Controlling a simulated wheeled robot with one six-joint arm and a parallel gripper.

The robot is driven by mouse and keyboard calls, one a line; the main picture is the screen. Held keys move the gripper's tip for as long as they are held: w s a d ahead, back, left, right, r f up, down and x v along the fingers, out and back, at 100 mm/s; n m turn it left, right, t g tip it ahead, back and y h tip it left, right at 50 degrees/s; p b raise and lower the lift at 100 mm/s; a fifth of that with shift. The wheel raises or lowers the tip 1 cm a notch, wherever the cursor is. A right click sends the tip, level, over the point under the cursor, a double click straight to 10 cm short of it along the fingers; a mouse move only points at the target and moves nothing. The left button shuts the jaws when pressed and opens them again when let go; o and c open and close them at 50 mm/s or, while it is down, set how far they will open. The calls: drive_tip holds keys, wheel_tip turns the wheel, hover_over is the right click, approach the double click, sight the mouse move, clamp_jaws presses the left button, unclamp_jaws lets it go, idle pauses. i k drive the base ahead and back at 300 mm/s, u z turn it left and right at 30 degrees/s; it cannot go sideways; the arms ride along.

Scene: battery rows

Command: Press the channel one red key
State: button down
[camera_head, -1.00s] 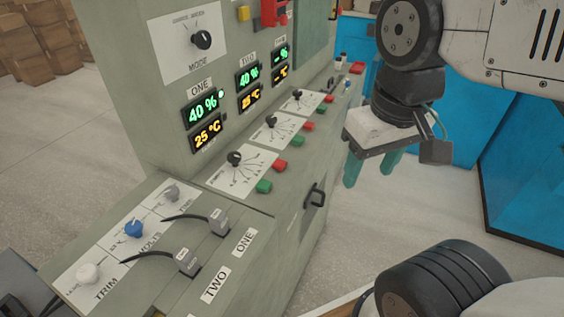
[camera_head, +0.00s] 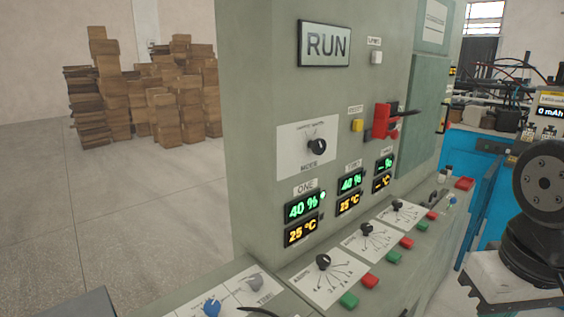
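The nearest dial panel (camera_head: 325,280), below the channel ONE displays (camera_head: 303,208), has a red key (camera_head: 370,281) at its right edge. A green key (camera_head: 348,300) is beside it, nearer to me. The ONE displays read 40 % and 25 °C, with a small lit green lamp next to them. My gripper (camera_head: 505,285) is at the lower right, off to the right of the keys and apart from them. Its pale mount shows, but its fingers are mostly cut off by the frame's bottom edge, so their opening cannot be told.
Two more red and green key pairs (camera_head: 407,242) sit farther along the sloping desk. A red switch handle (camera_head: 383,122) sticks out of the upright cabinet. A RUN sign (camera_head: 325,45) is above. A blue cabinet (camera_head: 480,175) stands at right. Open floor lies left, before stacked boxes (camera_head: 180,110).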

sight(369, 281)
drive_tip(key=u, duration=1.3)
drive_tip(key=k, duration=0.4)
drive_tip(key=z, duration=1.15)
